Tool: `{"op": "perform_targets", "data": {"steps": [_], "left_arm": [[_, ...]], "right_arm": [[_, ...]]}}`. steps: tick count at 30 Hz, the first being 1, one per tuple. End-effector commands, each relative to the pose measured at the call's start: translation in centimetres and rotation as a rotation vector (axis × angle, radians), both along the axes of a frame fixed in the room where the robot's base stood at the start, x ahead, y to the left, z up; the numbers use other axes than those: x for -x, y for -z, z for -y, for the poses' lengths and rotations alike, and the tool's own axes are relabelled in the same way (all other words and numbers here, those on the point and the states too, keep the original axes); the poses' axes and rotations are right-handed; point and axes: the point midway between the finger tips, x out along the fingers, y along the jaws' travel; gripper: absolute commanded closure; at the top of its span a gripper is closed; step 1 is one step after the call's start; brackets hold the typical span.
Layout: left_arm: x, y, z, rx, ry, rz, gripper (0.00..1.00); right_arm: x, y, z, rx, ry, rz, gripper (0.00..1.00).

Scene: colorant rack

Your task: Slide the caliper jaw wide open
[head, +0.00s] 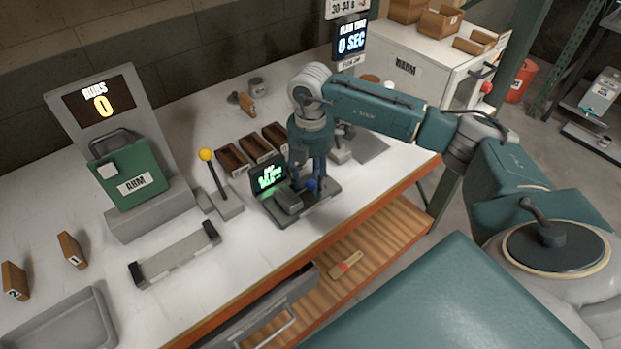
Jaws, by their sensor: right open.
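The caliper (288,202) appears to be the small dark device with a lit green readout, near the front edge of the white bench. A grey block sits on its base, and a blue knob (312,185) shows beside the block. The readout's digits are too small to read surely. My right gripper (309,182) points down over the caliper, with its open fingers around or just beside the blue knob. I cannot tell whether they touch it. The gripper partly hides the back of the caliper. My left gripper is not in view.
A lever with a yellow ball (206,155) stands left of the caliper. Several brown bins (255,147) lie behind it. A grey bar with black ends (175,256) and a green-fronted machine (133,178) are further left. A white WARM cabinet (415,62) stands at the right.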

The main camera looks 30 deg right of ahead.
Motion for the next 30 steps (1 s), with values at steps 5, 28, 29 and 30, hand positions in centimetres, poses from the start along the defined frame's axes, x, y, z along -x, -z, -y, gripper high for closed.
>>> {"op": "perform_targets", "data": {"steps": [5,28,29,30], "left_arm": [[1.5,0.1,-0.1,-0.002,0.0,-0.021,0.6],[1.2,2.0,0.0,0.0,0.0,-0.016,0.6],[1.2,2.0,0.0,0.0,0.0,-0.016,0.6],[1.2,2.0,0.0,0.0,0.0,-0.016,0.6]], "right_arm": [[0.0,0.0,0.0,0.0,-0.001,0.0,0.77],[-0.4,0.0,6.0,0.003,-0.003,-0.003,1.0],[-0.4,0.0,6.0,0.003,-0.003,-0.003,1.0],[-0.4,0.0,6.0,0.004,-0.003,-0.003,1.0]]}}
